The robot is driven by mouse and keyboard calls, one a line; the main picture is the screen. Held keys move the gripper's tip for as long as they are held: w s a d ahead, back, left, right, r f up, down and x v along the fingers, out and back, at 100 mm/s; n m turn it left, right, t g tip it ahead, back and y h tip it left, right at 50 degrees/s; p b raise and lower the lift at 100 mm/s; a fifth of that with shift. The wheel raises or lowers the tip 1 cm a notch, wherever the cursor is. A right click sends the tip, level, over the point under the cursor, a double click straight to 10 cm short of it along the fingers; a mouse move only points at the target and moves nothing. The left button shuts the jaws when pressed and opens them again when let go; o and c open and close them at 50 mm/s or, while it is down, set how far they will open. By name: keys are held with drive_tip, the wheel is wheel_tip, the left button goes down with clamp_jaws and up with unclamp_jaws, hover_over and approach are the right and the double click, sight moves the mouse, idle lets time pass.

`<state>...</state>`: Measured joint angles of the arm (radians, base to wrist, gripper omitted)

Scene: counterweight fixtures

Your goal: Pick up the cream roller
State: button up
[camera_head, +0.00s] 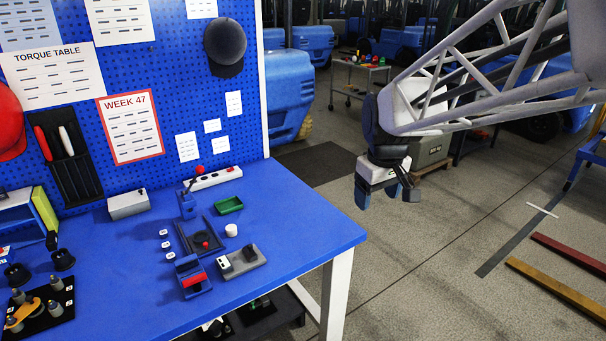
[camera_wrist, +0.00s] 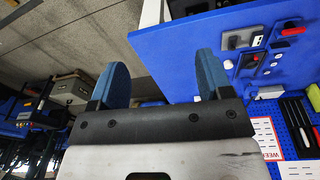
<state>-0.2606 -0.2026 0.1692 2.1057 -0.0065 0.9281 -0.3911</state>
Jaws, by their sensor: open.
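The cream roller (camera_head: 231,230) appears to be the short pale cylinder standing upright on the blue bench, right of a dark fixture. A small pale round shape (camera_wrist: 228,64) in the wrist view looks like the same roller, just beyond the right finger. My gripper (camera_head: 386,192) is open and empty. It hangs over the floor beyond the bench's right edge, well right of the roller. Its two blue fingers (camera_wrist: 160,80) stand wide apart in the wrist view, with floor and bench edge behind them.
Near the roller are a dark fixture with a red knob (camera_head: 206,244), a green tray (camera_head: 229,205), a grey block (camera_head: 242,261) and a blue fixture with a red part (camera_head: 193,281). Several small white blocks lie left. A pegboard (camera_head: 185,60) rises behind. The bench's right end is clear.

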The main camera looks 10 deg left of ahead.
drive_tip(key=w+a+f+n, duration=0.3)
drive_tip(key=w+a, duration=0.5)
drive_tip(key=a, duration=0.2)
drive_tip(key=n+g, duration=0.2)
drive_tip(key=n, duration=0.7)
hover_over(232, 228)
drive_tip(key=f, duration=2.2)
drive_tip(key=shift+w+d, duration=0.1)
drive_tip(key=shift+d, duration=0.3)
drive_tip(key=shift+a+f, duration=0.35)
drive_tip(key=shift+a, duration=0.15)
drive_tip(key=shift+f, duration=1.3)
